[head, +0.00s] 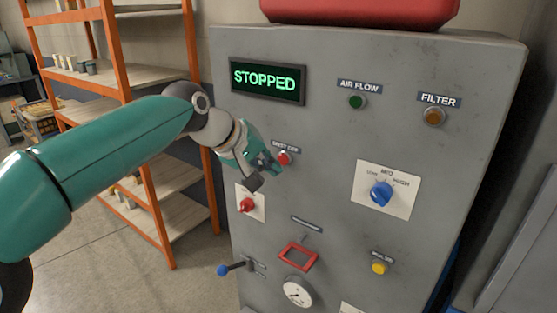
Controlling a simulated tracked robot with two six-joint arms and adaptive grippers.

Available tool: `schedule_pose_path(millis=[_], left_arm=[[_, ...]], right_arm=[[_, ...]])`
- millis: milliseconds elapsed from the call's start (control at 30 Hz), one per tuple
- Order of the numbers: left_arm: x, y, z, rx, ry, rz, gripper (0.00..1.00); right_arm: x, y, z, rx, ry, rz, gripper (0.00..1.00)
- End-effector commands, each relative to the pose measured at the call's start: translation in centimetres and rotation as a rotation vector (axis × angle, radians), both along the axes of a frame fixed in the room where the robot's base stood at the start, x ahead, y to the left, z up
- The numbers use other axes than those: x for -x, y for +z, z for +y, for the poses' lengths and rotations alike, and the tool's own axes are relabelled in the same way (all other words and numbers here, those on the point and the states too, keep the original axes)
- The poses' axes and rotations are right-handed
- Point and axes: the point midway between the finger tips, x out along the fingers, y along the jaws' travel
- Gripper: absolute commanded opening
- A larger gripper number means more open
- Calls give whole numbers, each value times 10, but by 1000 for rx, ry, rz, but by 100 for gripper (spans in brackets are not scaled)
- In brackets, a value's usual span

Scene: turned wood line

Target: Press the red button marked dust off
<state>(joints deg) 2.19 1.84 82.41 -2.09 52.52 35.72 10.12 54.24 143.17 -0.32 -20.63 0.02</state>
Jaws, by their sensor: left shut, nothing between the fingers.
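The red button (285,159) sits on the upper left part of the grey cabinet front (320,135), under a small label (286,147) that looks like "DUST OFF". My left gripper (276,170) is shut and empty, with its tips right beside the button's lower left edge in the picture. I cannot tell whether they touch it. The display (267,80) at the top left of the panel reads "STOPPED" in green. My right gripper is not in view.
An orange shelf rack (163,220) stands left.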

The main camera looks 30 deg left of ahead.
Motion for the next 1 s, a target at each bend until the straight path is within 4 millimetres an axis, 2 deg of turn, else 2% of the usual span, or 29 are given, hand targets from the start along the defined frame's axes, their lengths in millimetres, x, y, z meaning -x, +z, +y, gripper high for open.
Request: schedule_pose_path(millis=[167,600,1000], left_arm=[[9,-1,1,0,1,-2,0],[47,-1,3,1,0,-1,0],[50,0,4,0,0,0,0]], right_arm=[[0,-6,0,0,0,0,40],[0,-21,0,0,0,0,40],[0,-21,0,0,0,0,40]])
